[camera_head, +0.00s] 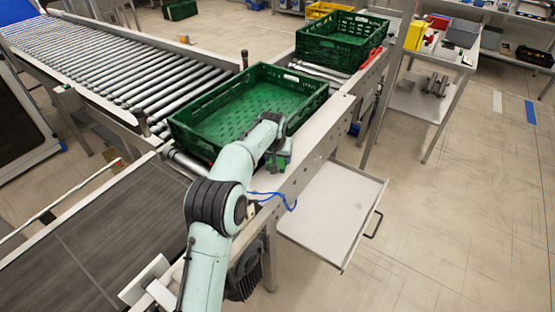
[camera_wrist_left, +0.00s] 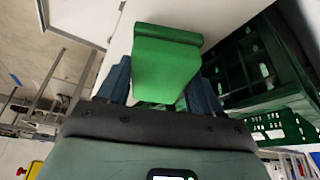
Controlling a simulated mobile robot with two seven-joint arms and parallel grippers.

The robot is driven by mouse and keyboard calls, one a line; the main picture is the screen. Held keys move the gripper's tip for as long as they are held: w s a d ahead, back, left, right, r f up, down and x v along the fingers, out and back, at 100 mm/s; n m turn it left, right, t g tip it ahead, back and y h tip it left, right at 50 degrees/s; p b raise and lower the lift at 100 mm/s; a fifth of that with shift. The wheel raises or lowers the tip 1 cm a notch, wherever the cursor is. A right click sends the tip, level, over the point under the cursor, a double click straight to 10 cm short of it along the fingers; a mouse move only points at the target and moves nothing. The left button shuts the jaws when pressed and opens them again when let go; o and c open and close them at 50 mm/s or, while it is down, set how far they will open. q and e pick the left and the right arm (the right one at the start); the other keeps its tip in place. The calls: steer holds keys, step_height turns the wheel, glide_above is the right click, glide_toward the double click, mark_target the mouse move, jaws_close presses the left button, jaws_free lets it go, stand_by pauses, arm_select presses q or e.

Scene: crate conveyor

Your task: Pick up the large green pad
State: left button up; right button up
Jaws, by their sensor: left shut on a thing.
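The large green pad (camera_wrist_left: 165,62) is a bright green block with a wider lip at its far end. It sits between the two dark fingers of my left gripper (camera_wrist_left: 160,90) in the left wrist view, and the gripper is shut on it. In the head view my left gripper (camera_head: 280,155) is over the conveyor's light side rail, beside the near green crate. Only a sliver of the pad shows there, as the arm hides most of it. I cannot tell whether the pad touches the rail. My right gripper is in neither view.
An empty green crate (camera_head: 302,79) stands on the conveyor just beyond my left gripper. A second green crate (camera_head: 345,57) stands farther along. A white open drawer (camera_head: 330,212) juts out below the rail. A side table (camera_head: 419,103) stands at the right, with open floor in front.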

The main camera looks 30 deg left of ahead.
arm_select(q)
step_height(320, 180, up, 18)
steer(key=p, duration=0.2)
steer(key=shift+r+p, duration=0.25)
steer(key=shift+p, duration=0.05)
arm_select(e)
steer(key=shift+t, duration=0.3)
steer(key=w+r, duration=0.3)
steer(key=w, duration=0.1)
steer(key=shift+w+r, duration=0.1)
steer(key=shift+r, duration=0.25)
